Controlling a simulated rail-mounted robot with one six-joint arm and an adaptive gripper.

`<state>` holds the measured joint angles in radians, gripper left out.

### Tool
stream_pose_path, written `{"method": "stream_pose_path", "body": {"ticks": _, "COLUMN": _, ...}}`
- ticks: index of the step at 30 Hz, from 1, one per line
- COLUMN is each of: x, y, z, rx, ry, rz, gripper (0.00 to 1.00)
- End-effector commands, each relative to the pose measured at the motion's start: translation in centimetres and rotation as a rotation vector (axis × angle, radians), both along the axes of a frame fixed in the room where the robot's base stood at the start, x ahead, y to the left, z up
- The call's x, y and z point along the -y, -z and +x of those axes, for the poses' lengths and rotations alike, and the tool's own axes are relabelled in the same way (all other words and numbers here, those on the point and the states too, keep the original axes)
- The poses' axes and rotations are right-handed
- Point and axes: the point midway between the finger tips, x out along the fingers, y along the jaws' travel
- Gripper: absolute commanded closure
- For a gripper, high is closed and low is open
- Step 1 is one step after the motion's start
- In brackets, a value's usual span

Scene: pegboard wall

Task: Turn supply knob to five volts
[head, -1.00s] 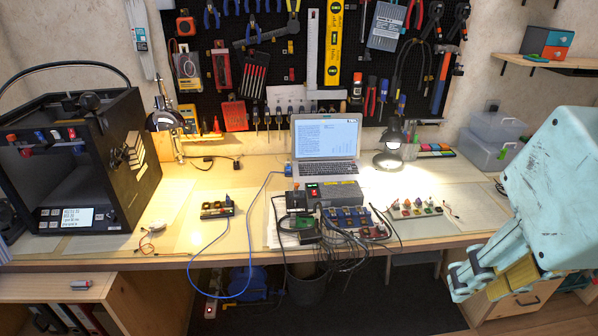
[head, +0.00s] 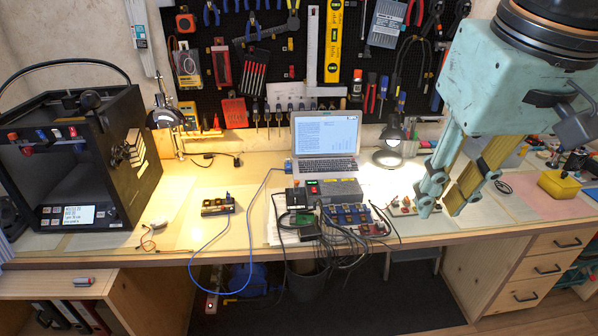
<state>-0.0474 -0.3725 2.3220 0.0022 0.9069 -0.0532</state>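A grey box with a small red-lit part (head: 336,190), which looks like the power supply, sits on the bench in front of the laptop. A row of blue parts (head: 350,214) and several dark cables are in front of it. Any knob on it is too small to tell apart, and its setting cannot be read. My gripper (head: 441,205) is teal with yellowish inner faces. It points down over the bench to the right of the supply, apart from it. Its two fingers are spread with nothing between them.
A laptop (head: 326,134) stands behind the supply, with a lit lamp (head: 391,132) to its right. A small dark box (head: 217,206) with a blue cable is to the left. A black printer-like machine (head: 85,165) fills the far left. Small parts lie behind my fingers.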

Motion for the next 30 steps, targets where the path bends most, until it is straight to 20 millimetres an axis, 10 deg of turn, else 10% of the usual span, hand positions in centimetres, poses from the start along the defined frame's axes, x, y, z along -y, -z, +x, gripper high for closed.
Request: {"method": "stream_pose_path", "body": {"ticks": 30, "x": -5.5, "y": 0.2, "z": 20.0, "rx": -0.099, "ry": -0.165, "rz": -0.024, "gripper": 0.8}}
